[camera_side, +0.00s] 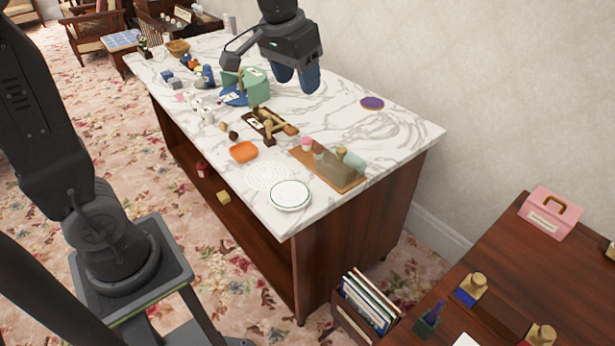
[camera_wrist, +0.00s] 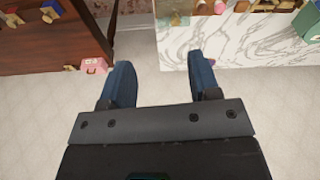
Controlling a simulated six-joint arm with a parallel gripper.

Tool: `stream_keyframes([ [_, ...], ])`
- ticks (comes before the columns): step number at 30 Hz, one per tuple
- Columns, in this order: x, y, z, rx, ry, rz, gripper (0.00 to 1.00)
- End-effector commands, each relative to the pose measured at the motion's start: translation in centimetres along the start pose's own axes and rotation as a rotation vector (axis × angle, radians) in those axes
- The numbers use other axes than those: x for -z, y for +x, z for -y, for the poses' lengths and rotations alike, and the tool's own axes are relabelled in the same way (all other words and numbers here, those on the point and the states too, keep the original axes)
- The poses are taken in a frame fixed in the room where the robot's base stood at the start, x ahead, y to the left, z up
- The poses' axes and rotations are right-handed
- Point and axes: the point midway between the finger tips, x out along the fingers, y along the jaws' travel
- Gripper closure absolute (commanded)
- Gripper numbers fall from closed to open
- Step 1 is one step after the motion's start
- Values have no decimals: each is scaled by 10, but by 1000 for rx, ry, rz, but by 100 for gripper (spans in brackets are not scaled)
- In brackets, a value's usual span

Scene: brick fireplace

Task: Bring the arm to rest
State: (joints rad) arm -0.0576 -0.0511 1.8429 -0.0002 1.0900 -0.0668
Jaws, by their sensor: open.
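My gripper (camera_side: 296,80) hangs above the far part of the marble-topped counter (camera_side: 345,125) in the side view, its dark blue fingers pointing down. The fingers are apart with nothing between them. In the wrist view my gripper (camera_wrist: 163,85) also shows open and empty, with bare wall and the counter's edge beyond the fingertips. A green box (camera_side: 258,86) stands on the counter to the left of the gripper in the side view. A purple disc (camera_side: 372,103) lies to its right. I cannot tell the exact height of the fingers above the marble.
A brown board (camera_side: 330,172) with small items, a white plate (camera_side: 290,195), an orange dish (camera_side: 243,151) and a wooden rack (camera_side: 268,122) stand on the counter. A wooden table (camera_side: 500,265) with a pink box (camera_side: 549,212) is at right.

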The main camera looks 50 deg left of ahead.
Motion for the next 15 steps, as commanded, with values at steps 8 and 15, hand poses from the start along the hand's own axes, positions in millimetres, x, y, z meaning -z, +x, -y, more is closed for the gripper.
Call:
stream_keyframes([
  [8, -107, -23, -2, -18, 72, -139, 44],
  [15, -167, -11, 0, -27, 112, -216, 44],
])
